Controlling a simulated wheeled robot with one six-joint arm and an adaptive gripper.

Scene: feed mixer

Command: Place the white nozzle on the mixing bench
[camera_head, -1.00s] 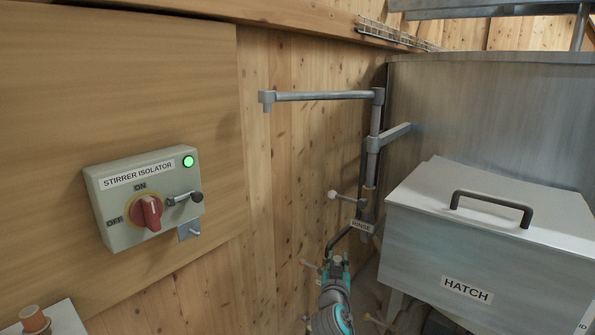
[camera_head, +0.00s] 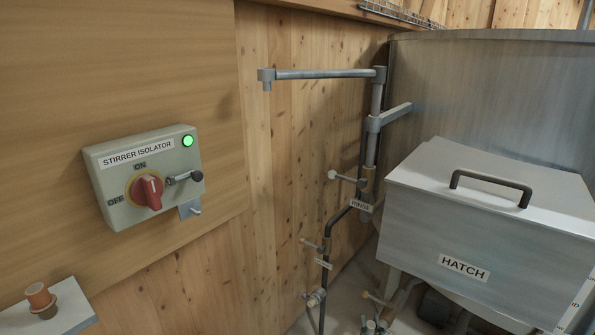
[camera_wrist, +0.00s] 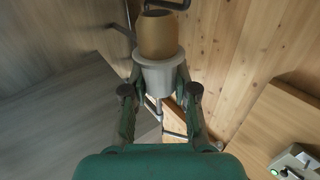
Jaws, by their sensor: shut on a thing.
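In the wrist view my gripper (camera_wrist: 161,82) is shut on the white nozzle (camera_wrist: 158,67), a pale tapered piece with a wider rim. A tan cylindrical part (camera_wrist: 158,35) sits against its rim on the far side. The fingers press it from both sides, and its lower end is partly hidden between them. My gripper and the held nozzle are not clearly seen in the head view. No surface is labelled as the mixing bench; a small pale ledge (camera_head: 72,318) at the lower left carries an orange-brown fitting (camera_head: 40,297).
The stirrer isolator box (camera_head: 146,177) with a red knob and green lamp is on the left wall. A grey swing arm (camera_head: 320,74) and rinse pipe (camera_head: 340,222) stand mid-picture. The grey hatch box (camera_head: 470,220) is at the right, before a large metal tank (camera_head: 490,95).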

